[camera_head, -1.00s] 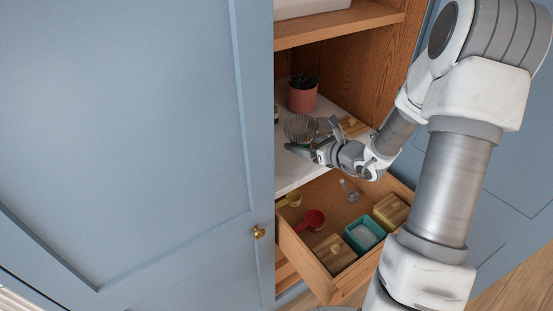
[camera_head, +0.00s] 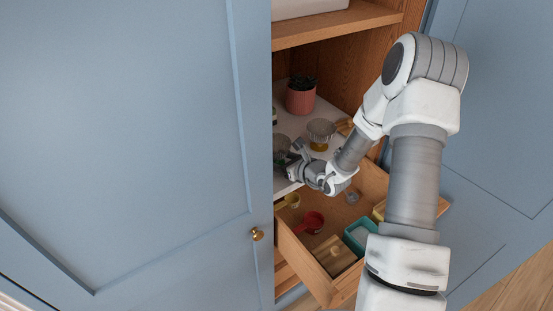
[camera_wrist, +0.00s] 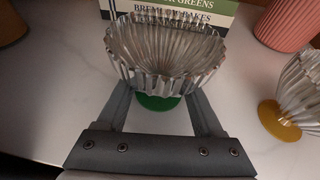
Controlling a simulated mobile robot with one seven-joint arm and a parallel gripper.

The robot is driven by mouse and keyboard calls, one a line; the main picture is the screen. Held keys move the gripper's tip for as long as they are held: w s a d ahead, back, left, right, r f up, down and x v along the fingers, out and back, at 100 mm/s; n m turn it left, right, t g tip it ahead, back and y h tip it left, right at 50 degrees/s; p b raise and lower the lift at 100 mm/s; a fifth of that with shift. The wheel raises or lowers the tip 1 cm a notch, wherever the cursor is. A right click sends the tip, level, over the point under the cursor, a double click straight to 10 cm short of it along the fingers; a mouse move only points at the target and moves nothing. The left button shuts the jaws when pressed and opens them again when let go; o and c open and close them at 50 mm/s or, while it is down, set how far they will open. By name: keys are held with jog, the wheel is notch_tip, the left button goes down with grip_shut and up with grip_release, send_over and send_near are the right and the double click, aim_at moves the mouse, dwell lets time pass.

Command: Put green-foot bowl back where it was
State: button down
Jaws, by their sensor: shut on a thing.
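The green-foot bowl (camera_wrist: 163,55) is a fluted, clear-grey bowl on a round green foot (camera_wrist: 157,102). It stands upright between the fingers of my gripper (camera_wrist: 161,88), which is shut on it. In the head view the bowl (camera_head: 281,146) is at the left of the white shelf, partly cut off by the blue door, with my gripper (camera_head: 289,158) at it. The foot is close to the shelf surface; I cannot tell whether it touches.
A similar bowl with a yellow foot (camera_head: 320,131) stands to the right. A pink plant pot (camera_head: 301,98) is behind. A book or box with lettering (camera_wrist: 180,12) is just behind the held bowl. The open drawer below holds a red scoop (camera_head: 312,222) and boxes.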

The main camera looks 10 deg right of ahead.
jog(key=shift+f, duration=0.15)
jog(key=shift+c, duration=0.2)
grip_release()
jog(key=shift+s+d+r, duration=0.15)
jog(key=shift+s+r, duration=0.05)
jog(key=shift+r, duration=0.1)
jog(key=v, duration=1.1)
jog(key=shift+s, duration=0.25)
